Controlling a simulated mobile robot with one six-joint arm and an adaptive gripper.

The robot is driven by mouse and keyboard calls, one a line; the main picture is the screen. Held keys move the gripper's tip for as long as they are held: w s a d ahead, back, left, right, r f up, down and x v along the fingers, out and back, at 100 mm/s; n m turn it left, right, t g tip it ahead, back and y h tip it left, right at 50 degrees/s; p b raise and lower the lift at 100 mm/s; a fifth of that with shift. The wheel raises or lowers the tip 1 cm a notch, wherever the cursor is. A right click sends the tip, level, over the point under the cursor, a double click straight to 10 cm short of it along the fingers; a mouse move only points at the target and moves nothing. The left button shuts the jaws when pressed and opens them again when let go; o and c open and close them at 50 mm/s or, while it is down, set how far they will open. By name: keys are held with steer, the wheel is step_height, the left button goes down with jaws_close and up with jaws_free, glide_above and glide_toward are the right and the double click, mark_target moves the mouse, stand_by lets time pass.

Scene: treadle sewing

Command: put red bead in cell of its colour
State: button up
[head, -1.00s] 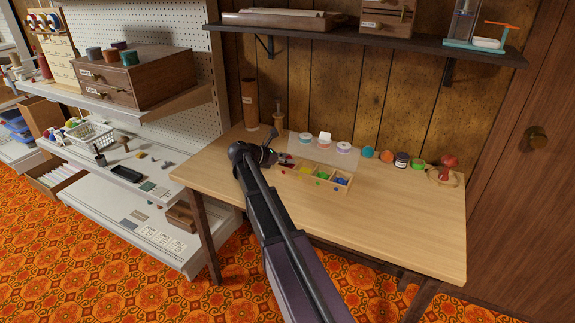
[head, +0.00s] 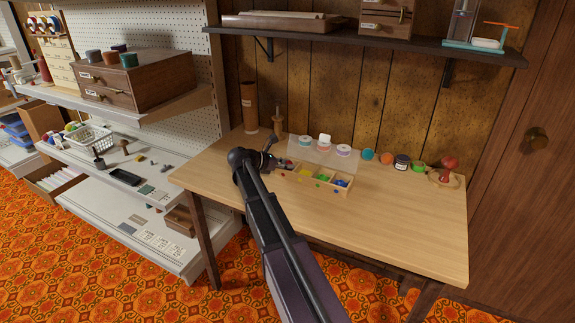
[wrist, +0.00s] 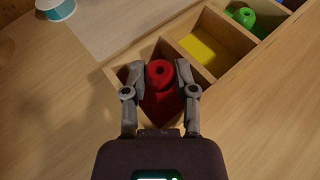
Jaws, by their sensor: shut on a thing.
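In the head view the tray (head: 341,190) stands on the table, and my arm hides most of the gripper and the bead.
The neighbouring cell has a yellow floor (wrist: 205,47), and a green bead (wrist: 244,15) lies in the cell beyond. Several ribbon spools and jars (head: 402,161) stand along the table's back. A red mushroom-shaped thing (head: 449,164) stands at the right. The table's front right is clear.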

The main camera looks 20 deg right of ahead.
steer(key=shift+a+f, duration=0.1)
steer(key=shift+f, duration=0.1)
steer(key=o, duration=0.4)
steer(key=shift+o, duration=0.2)
steer(key=shift+r, duration=0.1)
steer(key=shift+w+r+p, duration=0.15)
steer(key=shift+r+p, duration=0.3)
steer(key=shift+p, duration=0.25)
steer(key=p+v, duration=0.4)
steer(key=v, duration=0.8)
